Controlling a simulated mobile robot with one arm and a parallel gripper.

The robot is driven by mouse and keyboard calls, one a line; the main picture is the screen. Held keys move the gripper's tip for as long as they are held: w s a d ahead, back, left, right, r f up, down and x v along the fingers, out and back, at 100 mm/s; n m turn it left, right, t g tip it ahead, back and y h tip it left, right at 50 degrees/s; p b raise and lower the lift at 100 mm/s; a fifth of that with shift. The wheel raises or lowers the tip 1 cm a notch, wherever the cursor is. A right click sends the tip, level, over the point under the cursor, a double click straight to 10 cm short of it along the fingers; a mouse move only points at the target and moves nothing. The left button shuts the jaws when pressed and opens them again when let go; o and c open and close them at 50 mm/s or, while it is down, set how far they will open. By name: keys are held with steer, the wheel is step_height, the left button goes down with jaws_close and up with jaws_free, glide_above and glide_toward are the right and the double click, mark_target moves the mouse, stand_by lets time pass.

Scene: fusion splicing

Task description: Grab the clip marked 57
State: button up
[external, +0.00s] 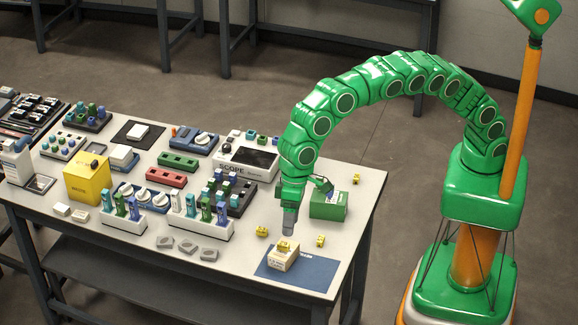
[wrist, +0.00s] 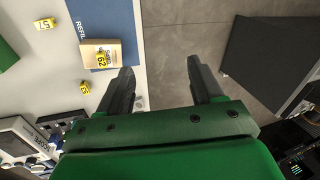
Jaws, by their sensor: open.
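A small yellow clip (external: 320,240) lies on the bench behind the right part of the blue mat. In the wrist view this clip (wrist: 45,24) is at upper left, and its label appears to read 57, turned round. Another yellow clip (wrist: 102,61) sits on a cardboard box; its number looks like 62. A third clip (external: 262,231) lies left of the box, its label too small to read surely. My gripper (wrist: 161,82) is open and empty; its fingers point down near the box in the external view (external: 288,231), apart from the 57 clip.
The cardboard box (external: 283,262) stands on the blue mat (external: 316,272) at the bench's front right. A green box (external: 328,206) stands behind the 57 clip, with another yellow clip (external: 356,179) farther back. Racks, a scope (external: 246,160) and grey blocks crowd the left.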

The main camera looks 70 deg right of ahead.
steer(key=s+a+r+t+y, duration=0.4)
steer(key=s+a+y, duration=0.3)
steer(key=s+a, duration=0.25)
steer(key=d+f+t+h, duration=0.1)
steer(key=d+t+h, duration=0.2)
steer(key=d, duration=0.7)
steer(key=s+d+f+m+t+h, duration=0.1)
steer(key=d+f+t+h, duration=0.15)
steer(key=d, duration=0.75)
steer(key=d+t+h, duration=0.4)
steer(key=d, duration=0.5)
glide_toward(322, 239)
steer(key=shift+w+d, duration=0.2)
steer(key=shift+w, duration=0.3)
steer(key=shift+w+d, duration=0.2)
steer(key=shift+w, duration=0.3)
steer(key=shift+x, duration=1.25)
steer(key=shift+w+a+f, duration=0.2)
steer(key=shift+w+f, duration=0.25)
steer(key=shift+w, duration=0.2)
steer(key=shift+w+a+f, duration=0.25)
steer(key=shift+w+f, duration=0.2)
steer(key=shift+w, duration=0.15)
steer(key=shift+x, duration=1.15)
